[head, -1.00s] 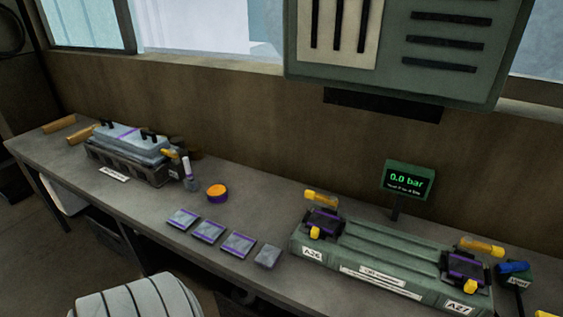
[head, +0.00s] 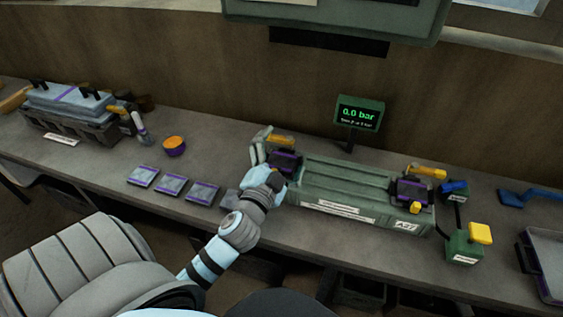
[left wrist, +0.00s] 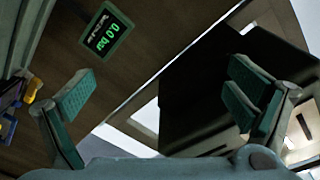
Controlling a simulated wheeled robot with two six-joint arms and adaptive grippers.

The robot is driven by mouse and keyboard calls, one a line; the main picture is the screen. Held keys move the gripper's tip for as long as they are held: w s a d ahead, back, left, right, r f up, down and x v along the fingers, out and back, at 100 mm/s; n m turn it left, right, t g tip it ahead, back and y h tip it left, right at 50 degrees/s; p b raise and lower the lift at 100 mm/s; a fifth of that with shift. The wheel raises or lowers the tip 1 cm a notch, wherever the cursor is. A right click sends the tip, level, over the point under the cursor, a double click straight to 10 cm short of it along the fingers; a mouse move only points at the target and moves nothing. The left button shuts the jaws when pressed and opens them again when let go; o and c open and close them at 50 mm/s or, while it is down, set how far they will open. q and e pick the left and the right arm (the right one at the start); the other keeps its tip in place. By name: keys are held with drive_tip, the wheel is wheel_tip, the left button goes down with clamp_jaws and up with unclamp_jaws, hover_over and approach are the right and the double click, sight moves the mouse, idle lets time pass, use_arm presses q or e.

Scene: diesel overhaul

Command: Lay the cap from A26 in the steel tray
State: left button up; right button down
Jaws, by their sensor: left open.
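The A26 cap (head: 285,159) is a dark block with purple edges on the left end of the green housing (head: 345,178), partly behind my arm. My arm hides the A26 label. My left gripper (head: 262,143) is beside the cap's left side, its fingers pointing up; I cannot tell whether it touches. The left wrist view shows its fingers (left wrist: 160,102) wide apart with nothing between them. A purple and yellow part (left wrist: 15,95) shows at that view's left edge; I cannot tell which cap it is. A grey tray (head: 548,262), probably the steel tray, is cut off at the right.
A gauge (head: 359,113) reading 0.0 bar stands behind the housing. The A27 cap (head: 411,190) sits at its right end. A green box with a yellow top (head: 465,244) stands between housing and tray. Flat plates (head: 171,185) and an orange-topped cup (head: 174,146) lie left.

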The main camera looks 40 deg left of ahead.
use_arm(q)
drive_tip(key=w+d+r+m+t+h, duration=0.3)
drive_tip(key=d+r+m+t+h, duration=0.25)
drive_tip(key=r+m, duration=0.35)
drive_tip(key=d+r+m+g+h, duration=0.4)
drive_tip(key=d+m+h, duration=0.4)
drive_tip(key=m+h, duration=0.25)
drive_tip(key=m+g+y, duration=0.7)
drive_tip(key=g+y, duration=0.6)
drive_tip(key=g, duration=0.2)
approach(279, 166)
wheel_tip(279, 166, down, 3)
drive_tip(key=b, duration=1)
drive_tip(key=shift+w+d+b, duration=0.15)
drive_tip(key=shift+b, duration=0.25)
drive_tip(key=shift+w+a+f, duration=0.3)
drive_tip(key=shift+f, duration=0.15)
drive_tip(key=shift+w+b+x, duration=0.2)
drive_tip(key=shift+b+x, duration=0.1)
drive_tip(key=shift+x, duration=1.7)
